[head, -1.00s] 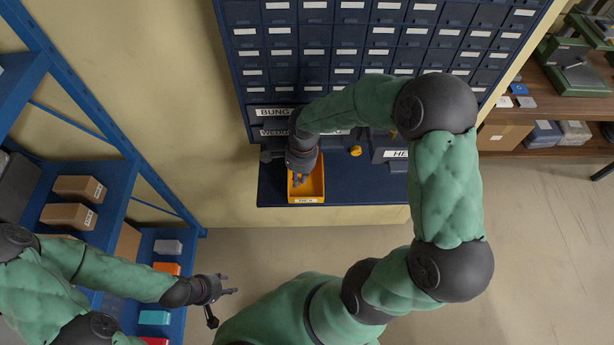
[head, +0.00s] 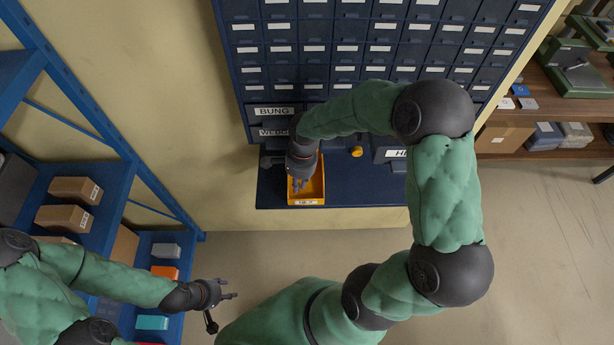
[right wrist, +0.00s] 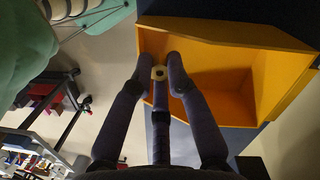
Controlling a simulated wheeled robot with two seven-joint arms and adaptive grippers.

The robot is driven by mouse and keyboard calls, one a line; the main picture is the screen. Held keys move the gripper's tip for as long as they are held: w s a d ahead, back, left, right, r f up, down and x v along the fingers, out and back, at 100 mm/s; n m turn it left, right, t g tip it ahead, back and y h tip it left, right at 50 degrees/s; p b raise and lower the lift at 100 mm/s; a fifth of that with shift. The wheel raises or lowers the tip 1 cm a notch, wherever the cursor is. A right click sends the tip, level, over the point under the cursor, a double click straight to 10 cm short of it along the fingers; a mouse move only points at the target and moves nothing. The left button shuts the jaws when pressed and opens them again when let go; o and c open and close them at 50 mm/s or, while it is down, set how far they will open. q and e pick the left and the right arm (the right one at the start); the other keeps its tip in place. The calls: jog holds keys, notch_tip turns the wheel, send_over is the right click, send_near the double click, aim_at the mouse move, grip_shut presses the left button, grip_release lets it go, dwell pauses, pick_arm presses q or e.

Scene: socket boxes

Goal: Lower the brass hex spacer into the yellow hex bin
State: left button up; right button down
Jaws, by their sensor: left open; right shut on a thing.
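The yellow bin (head: 319,183) stands on the dark blue shelf below the drawer cabinet in the head view. It fills the upper right of the right wrist view (right wrist: 228,88), where its inside looks empty. My right gripper (head: 299,186) is over the bin's left part. In the right wrist view its fingers (right wrist: 160,70) are shut on the small brass spacer (right wrist: 159,73), seen end-on with a pale hole. The spacer is in front of the bin's left part; its height above the floor is unclear. My left gripper (head: 228,290) is open and empty, far from the bin.
A small orange-yellow piece (head: 357,152) lies on the shelf (head: 348,190) right of the bin. A labelled dark bin (head: 396,152) stands further right. The drawer cabinet (head: 350,50) rises behind. A blue rack (head: 115,185) with boxes is at the left.

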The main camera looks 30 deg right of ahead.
aim_at(299, 196)
jog(key=shift+f+b, duration=2.05)
jog(key=shift+f, duration=0.5)
dwell(1.5)
jog(key=c, duration=1.1)
grip_release()
jog(key=shift+c, duration=0.2)
jog(key=shift+r, duration=0.1)
notch_tip(299, 196, up, 7)
jog(key=shift+d+r, duration=0.15)
jog(key=shift+d, duration=0.3)
